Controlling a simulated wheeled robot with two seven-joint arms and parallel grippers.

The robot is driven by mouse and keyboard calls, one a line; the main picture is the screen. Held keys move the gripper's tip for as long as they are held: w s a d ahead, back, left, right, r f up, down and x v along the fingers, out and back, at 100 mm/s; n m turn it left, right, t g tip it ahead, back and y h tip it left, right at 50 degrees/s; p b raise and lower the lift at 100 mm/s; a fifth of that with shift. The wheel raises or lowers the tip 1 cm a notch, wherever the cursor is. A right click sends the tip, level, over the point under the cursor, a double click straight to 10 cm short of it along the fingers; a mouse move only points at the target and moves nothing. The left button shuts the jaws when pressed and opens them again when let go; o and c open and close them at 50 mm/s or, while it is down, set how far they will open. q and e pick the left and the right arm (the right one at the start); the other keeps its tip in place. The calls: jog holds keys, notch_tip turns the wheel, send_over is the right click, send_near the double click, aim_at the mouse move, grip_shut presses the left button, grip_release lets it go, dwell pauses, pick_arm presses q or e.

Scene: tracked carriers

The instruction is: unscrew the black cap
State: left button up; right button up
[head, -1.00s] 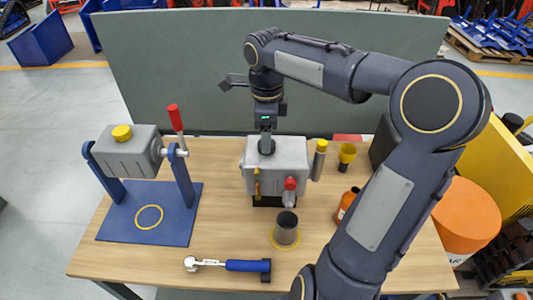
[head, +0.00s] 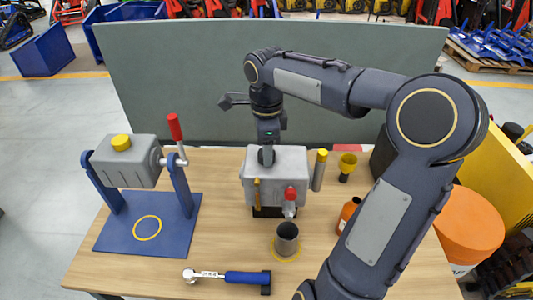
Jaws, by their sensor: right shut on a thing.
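A grey box-shaped housing (head: 290,162) stands on the wooden table, with a red knob (head: 290,193) on its front and a thin yellow part beside it. The black cap (head: 262,158) is on top of the housing at its left side, mostly covered by my fingers. My right gripper (head: 267,154) points straight down and is shut on the black cap. Whether the cap has lifted from its seat cannot be told. My left gripper is not in view.
A blue stand (head: 112,235) with a tilting grey box and red lever is at left. A torque wrench (head: 240,277) and a dark cup (head: 287,238) are in front. A grey-yellow cylinder (head: 319,172), yellow funnel (head: 347,162) and orange bottle (head: 348,212) stand right. A green-grey panel (head: 180,80) rises behind.

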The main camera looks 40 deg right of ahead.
jog(key=n+p, duration=0.1)
jog(key=n, duration=0.4)
jog(key=shift+r, duration=0.15)
jog(key=n, duration=0.3)
jog(key=shift+f+p, duration=0.2)
jog(key=shift+p, duration=0.2)
jog(key=shift+n, duration=0.4)
jog(key=n+p, duration=0.1)
jog(key=n, duration=0.1)
jog(key=shift+r+n, duration=0.15)
jog(key=shift+n, duration=0.25)
jog(key=n+p, duration=0.1)
jog(key=n, duration=0.5)
jog(key=shift+p, duration=0.35)
jog(key=shift+n, duration=0.4)
